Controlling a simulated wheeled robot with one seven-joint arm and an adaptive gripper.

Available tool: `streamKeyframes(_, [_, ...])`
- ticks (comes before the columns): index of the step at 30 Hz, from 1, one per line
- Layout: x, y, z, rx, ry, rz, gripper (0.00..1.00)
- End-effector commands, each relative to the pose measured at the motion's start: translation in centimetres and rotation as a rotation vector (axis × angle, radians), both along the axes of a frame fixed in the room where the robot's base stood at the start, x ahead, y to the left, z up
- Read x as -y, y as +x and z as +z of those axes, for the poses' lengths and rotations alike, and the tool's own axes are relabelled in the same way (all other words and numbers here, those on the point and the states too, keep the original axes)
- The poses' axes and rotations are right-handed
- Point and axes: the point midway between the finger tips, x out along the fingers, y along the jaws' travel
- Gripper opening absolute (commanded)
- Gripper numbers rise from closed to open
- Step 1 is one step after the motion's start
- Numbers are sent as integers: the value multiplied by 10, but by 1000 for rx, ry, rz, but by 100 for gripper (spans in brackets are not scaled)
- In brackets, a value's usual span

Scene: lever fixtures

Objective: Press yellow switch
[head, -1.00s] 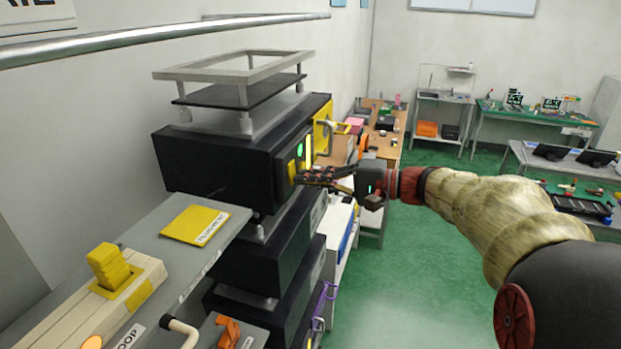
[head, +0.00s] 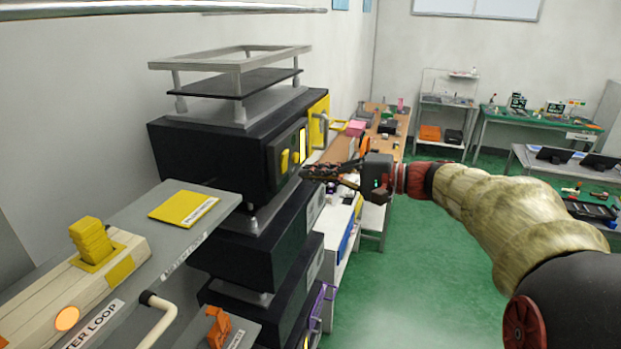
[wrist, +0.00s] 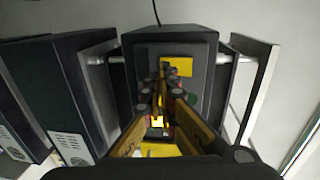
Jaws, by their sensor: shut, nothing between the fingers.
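A black box (head: 205,150) on the stack carries a dark panel on its right face. On the panel are a yellow switch (head: 284,160), a second small yellow piece (head: 295,157) and a bright yellow strip (head: 303,143). My gripper (head: 306,172) is shut and empty, its fingertips just right of and slightly below these, pointing at the panel; I cannot tell whether they touch it. In the wrist view the fingers (wrist: 158,92) lie over the panel's middle, below a yellow patch (wrist: 177,66). They hide part of the panel.
A grey shelf (head: 140,222) at the left holds a cream box with a yellow lever (head: 92,240) and a yellow plate (head: 184,208). A yellow door with a handle (head: 318,122) lies just beyond the panel. Green floor (head: 400,270) is free at the right.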

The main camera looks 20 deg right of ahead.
Motion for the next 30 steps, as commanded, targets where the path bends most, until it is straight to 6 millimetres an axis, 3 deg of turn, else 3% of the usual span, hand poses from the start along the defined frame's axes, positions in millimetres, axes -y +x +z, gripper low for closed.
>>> streamKeyframes(15, [68, -47, -12, 0, 0, -3, 0])
streamKeyframes(21, [79, -57, -13, 0, 0, 1, 0])
streamKeyframes(30, [81, -58, -13, 0, 0, 1, 0])
